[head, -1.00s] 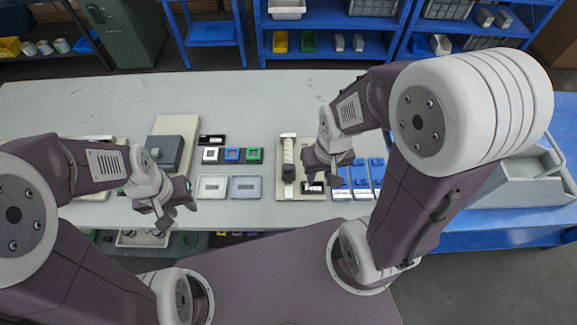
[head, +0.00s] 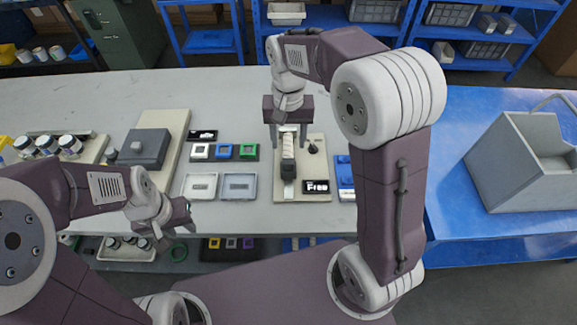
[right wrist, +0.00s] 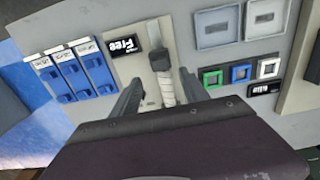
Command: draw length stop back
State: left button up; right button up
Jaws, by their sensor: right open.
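The wrapper unit is a beige board (head: 322,165) with a pale wrapped strip (head: 289,145) along it. My right gripper (head: 290,140) points down over the strip's far part, open, with a finger on each side. In the right wrist view its fingers (right wrist: 161,92) flank the strip, and contact cannot be told. My left gripper (head: 180,222) hangs at the table's front edge, apparently empty.
Two shallow trays (head: 239,186) and small coloured frames (head: 223,152) lie left of the board. Blue blocks (right wrist: 73,72) lie on its other side. A black knob (head: 313,147) stands on the board near the right finger. A grey bin (head: 520,160) stands on the blue table.

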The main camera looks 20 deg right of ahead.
aim_at(289, 161)
notch_tip(289, 161, down, 9)
jog(key=shift+r+b, duration=0.1)
jog(key=shift+b, duration=0.75)
grip_shut()
dwell(0.8)
